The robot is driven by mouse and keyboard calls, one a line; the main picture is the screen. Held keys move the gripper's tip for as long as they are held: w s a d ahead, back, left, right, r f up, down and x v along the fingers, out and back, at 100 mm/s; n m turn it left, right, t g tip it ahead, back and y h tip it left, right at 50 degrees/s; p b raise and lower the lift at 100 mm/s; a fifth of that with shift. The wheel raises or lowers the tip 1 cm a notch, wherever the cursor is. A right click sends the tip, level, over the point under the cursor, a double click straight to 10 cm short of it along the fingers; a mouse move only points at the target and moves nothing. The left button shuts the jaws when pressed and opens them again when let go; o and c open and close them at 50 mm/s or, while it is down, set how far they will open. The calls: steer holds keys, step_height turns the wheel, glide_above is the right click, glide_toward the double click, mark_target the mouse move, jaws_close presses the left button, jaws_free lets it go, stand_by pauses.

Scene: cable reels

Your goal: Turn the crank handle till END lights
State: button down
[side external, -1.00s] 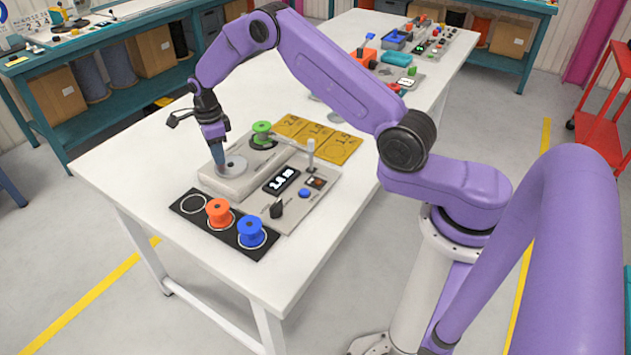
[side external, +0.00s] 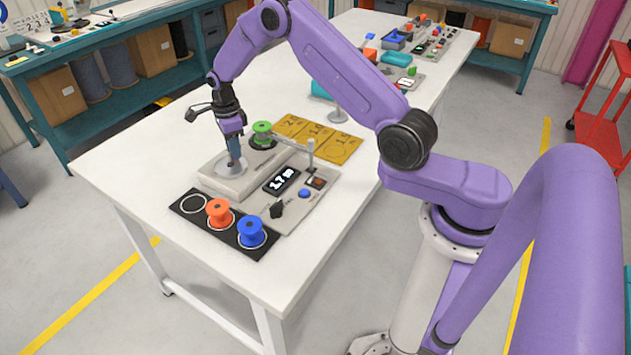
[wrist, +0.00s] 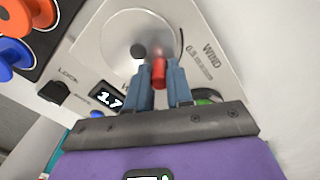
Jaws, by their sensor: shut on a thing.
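The crank's grey disc (side external: 228,169) lies on the raised block of the winding unit (side external: 212,184); it also shows in the wrist view (wrist: 118,36), beside the word WIND. The red crank handle (wrist: 159,73) stands between my fingers. My gripper (side external: 235,162) points down over the disc's far right side and is shut on the handle; its fingertips also show in the wrist view (wrist: 160,88). The display (side external: 282,181) reads 1.7 m. A small panel (side external: 316,183) right of it shows a reddish spot; its labels are too small to read.
A green reel (side external: 262,131) stands behind the disc, close to my gripper. A thin lever (side external: 311,152), a blue button (side external: 304,194) and a black knob (side external: 277,210) are on the unit. Orange (side external: 218,212) and blue (side external: 250,231) reels stand on a black mat in front.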

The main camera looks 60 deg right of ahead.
steer(key=shift+s, duration=0.5)
steer(key=shift+s+a, duration=0.2)
steer(key=shift+s, duration=0.5)
steer(key=shift+s+a, duration=0.55)
steer(key=shift+a, duration=0.1)
steer(key=shift+s+a, duration=0.15)
steer(key=shift+a, duration=0.5)
steer(key=shift+w+a, duration=0.25)
steer(key=shift+a, duration=0.5)
steer(key=shift+w+a, duration=0.7)
steer(key=shift+w, duration=0.6)
steer(key=c, duration=1.1)
jaws_free()
steer(key=shift+o, duration=0.2)
